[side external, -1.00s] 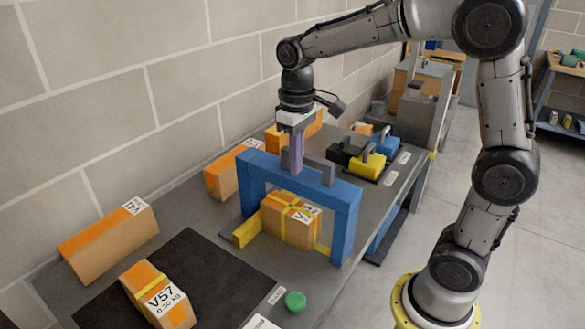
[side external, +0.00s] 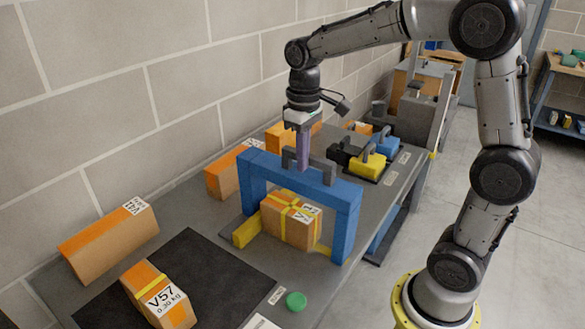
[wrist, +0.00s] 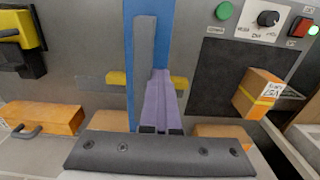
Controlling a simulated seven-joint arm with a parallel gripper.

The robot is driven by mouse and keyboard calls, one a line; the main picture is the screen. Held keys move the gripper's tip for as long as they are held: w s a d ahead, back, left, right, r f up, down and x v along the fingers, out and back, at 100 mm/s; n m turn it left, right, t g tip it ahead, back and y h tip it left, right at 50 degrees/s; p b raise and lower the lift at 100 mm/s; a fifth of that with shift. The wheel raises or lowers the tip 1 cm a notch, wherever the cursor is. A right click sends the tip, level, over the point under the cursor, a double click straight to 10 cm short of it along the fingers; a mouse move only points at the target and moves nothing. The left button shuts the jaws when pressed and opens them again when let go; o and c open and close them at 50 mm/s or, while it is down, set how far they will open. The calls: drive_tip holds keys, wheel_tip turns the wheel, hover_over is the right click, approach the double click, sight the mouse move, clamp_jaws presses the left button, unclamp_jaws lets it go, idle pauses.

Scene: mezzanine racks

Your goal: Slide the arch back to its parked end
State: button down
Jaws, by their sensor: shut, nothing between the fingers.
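The blue arch (side external: 345,215) stands over a strapped carton (side external: 288,222) on the grey bench, with a dark grey handle (side external: 322,170) on its top beam. In the wrist view the arch (wrist: 162,30) runs away from me, with the handle (wrist: 145,55) along it. My gripper (side external: 303,168) is shut and empty, its purple fingers pointing down at the handle. In the wrist view the fingers (wrist: 160,90) lie just right of the handle bar; I cannot tell whether they touch it. The carton under the arch is mostly hidden from the wrist camera.
A carton marked V57 (side external: 160,296) lies on a black mat (side external: 205,262). More cartons (side external: 110,240) stand along the wall. A green button (side external: 296,301) is near the bench's front edge. Yellow (side external: 368,167) and blue handled blocks stand beyond the arch.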

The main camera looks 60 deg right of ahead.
drive_tip(key=shift+d, duration=11.25)
wheel_tip(320, 180, up, 10)
drive_tip(key=a, duration=0.1)
drive_tip(key=shift+a, duration=0.35)
